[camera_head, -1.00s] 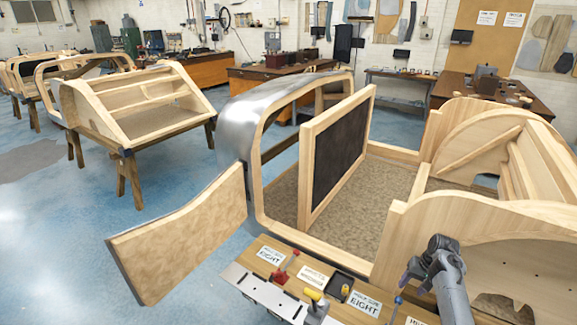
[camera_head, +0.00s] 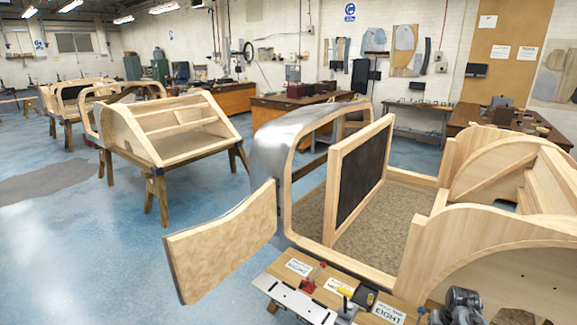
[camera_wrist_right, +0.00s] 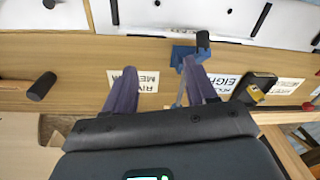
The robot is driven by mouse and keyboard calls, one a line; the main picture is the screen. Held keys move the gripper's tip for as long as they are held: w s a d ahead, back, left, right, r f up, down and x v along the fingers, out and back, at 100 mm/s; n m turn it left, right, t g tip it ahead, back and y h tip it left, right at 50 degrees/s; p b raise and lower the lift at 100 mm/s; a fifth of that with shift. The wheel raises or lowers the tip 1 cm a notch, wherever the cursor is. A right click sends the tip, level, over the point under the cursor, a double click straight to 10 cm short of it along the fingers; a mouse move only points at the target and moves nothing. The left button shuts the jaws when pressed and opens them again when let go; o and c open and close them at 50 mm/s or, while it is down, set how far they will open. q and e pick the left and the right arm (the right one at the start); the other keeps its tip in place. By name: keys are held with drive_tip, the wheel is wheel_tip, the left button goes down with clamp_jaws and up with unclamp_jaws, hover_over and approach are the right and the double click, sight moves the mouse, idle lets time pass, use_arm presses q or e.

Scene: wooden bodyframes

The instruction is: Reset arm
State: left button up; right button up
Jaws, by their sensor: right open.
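My right arm (camera_head: 458,308) shows at the bottom right edge of the head view, beside the wooden bodyframe's rounded panel. In the right wrist view, my right gripper (camera_wrist_right: 160,80) has its two purple-grey fingers apart, with no object visible between them. The fingers are over the wooden tool board (camera_wrist_right: 60,65). The right-hand finger overlaps a blue tool (camera_wrist_right: 182,54) in the picture; I cannot tell whether they touch. My left gripper is not in view.
The board holds labels, a red tool (camera_head: 308,286), a yellow-handled tool (camera_head: 346,293) and a metal strip (camera_head: 292,299). The wooden bodyframe (camera_head: 480,225) with an open door (camera_head: 222,240) stands behind. More frames (camera_head: 175,130) stand left; blue floor (camera_head: 100,260) is clear.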

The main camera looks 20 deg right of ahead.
drive_tip(key=s+a+f+n+t+h, duration=0.1)
drive_tip(key=s+a+f+n, duration=0.15)
drive_tip(key=s+a, duration=0.55)
drive_tip(key=s+a+f+n+h, duration=0.1)
drive_tip(key=s+a+n, duration=0.35)
drive_tip(key=a, duration=0.75)
drive_tip(key=s+a+r+n+t+y, duration=0.1)
drive_tip(key=s+a+r, duration=0.2)
drive_tip(key=s+a, duration=0.4)
drive_tip(key=s+a+r+n+y, duration=0.1)
drive_tip(key=s+a+r, duration=0.3)
drive_tip(key=a, duration=0.5)
use_arm(q)
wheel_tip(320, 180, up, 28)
drive_tip(key=p, duration=2.8)
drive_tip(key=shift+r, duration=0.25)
use_arm(e)
drive_tip(key=w+v, duration=0.3)
drive_tip(key=v, duration=1.1)
drive_tip(key=w+r+v, duration=0.1)
drive_tip(key=w+v, duration=0.1)
drive_tip(key=v, duration=1.2)
drive_tip(key=shift+w+r+n, duration=0.3)
drive_tip(key=shift+w, duration=0.1)
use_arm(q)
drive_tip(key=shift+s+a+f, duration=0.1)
use_arm(e)
drive_tip(key=shift+a, duration=0.1)
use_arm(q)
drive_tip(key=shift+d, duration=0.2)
